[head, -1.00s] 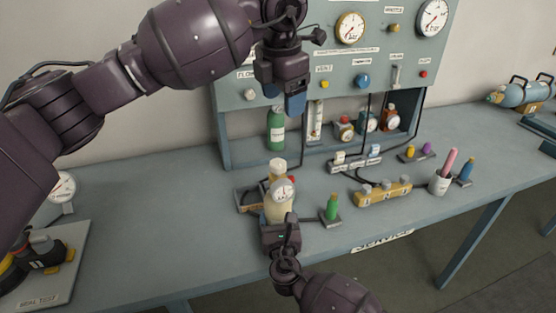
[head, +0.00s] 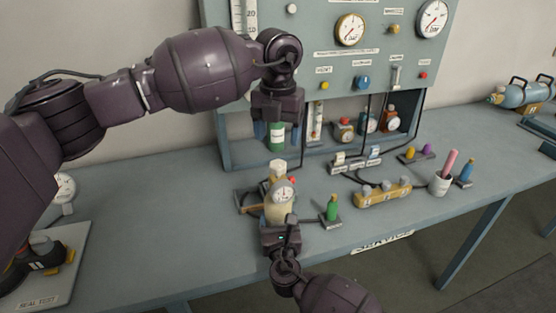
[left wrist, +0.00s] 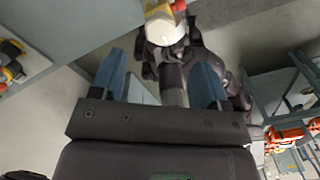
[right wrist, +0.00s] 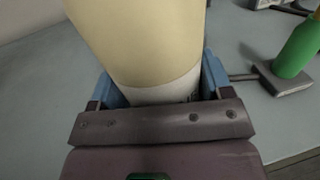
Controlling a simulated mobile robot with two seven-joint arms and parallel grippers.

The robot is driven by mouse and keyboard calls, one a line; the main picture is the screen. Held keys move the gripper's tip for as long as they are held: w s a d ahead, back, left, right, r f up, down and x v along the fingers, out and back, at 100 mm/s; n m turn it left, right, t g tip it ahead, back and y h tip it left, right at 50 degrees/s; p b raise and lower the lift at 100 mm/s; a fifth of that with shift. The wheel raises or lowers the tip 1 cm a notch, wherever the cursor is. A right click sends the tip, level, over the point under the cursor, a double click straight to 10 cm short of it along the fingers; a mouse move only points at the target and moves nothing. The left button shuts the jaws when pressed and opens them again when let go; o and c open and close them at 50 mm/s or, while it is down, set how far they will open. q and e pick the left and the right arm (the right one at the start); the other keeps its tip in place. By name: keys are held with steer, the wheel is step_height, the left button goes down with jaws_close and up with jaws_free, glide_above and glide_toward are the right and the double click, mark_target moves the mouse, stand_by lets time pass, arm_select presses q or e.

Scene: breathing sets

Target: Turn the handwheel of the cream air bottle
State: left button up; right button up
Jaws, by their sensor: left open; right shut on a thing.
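The cream air bottle (head: 278,214) stands near the bench's front, with a round gauge (head: 284,195) on its near side and a pale handwheel (head: 278,168) at its top. My right gripper (head: 280,227) is shut around its body from the front; the right wrist view shows the blue fingers on both sides of the cream bottle (right wrist: 140,45), at its white band. My left gripper (head: 279,132) is open and empty above the handwheel, apart from it, fingers pointing down.
A green bottle (head: 277,138) stands in the panel's bay behind my left gripper.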

mark_target(278, 163)
arm_select(q)
step_height(278, 163, down, 7)
steer(key=shift+f, duration=0.15)
stand_by(0.4)
steer(key=c, duration=0.9)
steer(key=shift+c, duration=0.2)
